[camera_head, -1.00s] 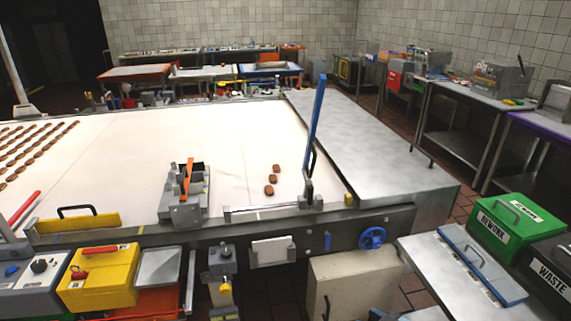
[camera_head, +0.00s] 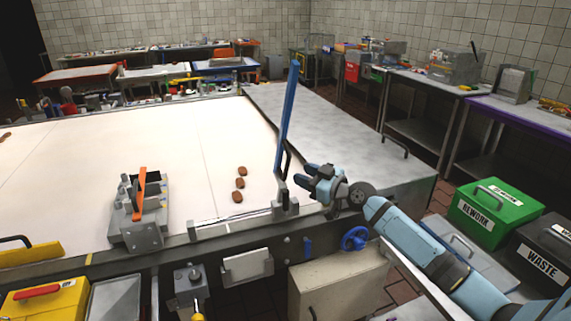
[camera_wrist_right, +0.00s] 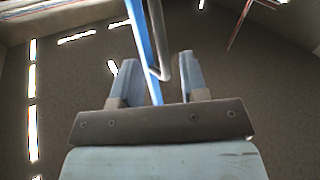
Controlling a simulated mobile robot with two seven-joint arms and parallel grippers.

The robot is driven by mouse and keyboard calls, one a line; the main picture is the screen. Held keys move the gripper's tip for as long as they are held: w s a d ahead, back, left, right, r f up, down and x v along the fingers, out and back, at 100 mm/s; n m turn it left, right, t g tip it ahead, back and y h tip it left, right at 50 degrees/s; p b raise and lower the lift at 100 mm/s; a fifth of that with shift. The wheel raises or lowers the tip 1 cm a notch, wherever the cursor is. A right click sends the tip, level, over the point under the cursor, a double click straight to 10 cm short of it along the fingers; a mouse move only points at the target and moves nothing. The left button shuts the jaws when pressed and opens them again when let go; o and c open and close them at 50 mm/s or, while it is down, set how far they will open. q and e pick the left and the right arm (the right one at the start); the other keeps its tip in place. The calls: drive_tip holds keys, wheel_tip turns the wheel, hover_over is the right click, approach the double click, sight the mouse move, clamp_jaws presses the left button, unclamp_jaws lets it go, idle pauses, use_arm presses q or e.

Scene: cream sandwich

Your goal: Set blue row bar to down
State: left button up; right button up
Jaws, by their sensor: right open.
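The blue row bar (camera_head: 286,115) stands nearly upright at the right end of the white belt table, leaning slightly right at its top. A dark grey handle (camera_head: 285,165) is fixed near its lower end, above a grey bracket. My right gripper (camera_head: 306,177) is open, just right of the bar's lower part and handle. In the right wrist view, the bar (camera_wrist_right: 141,45) and its grey handle (camera_wrist_right: 158,40) show beyond and between the open fingers of the gripper (camera_wrist_right: 157,75). Whether the fingers touch either one cannot be told. My left gripper is out of view.
Several small brown pieces (camera_head: 240,183) lie on the belt left of the bar. A grey device with an orange lever (camera_head: 139,190) stands on the front rail. A bare metal table (camera_head: 340,130) lies behind my gripper. Green REWORK (camera_head: 495,215) and dark WASTE bins stand at right.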

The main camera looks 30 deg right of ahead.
sight(286, 174)
drive_tip(key=p+x, duration=0.1)
drive_tip(key=x, duration=0.5)
drive_tip(key=shift+w+a, duration=0.1)
drive_tip(key=shift+w, duration=0.25)
clamp_jaws()
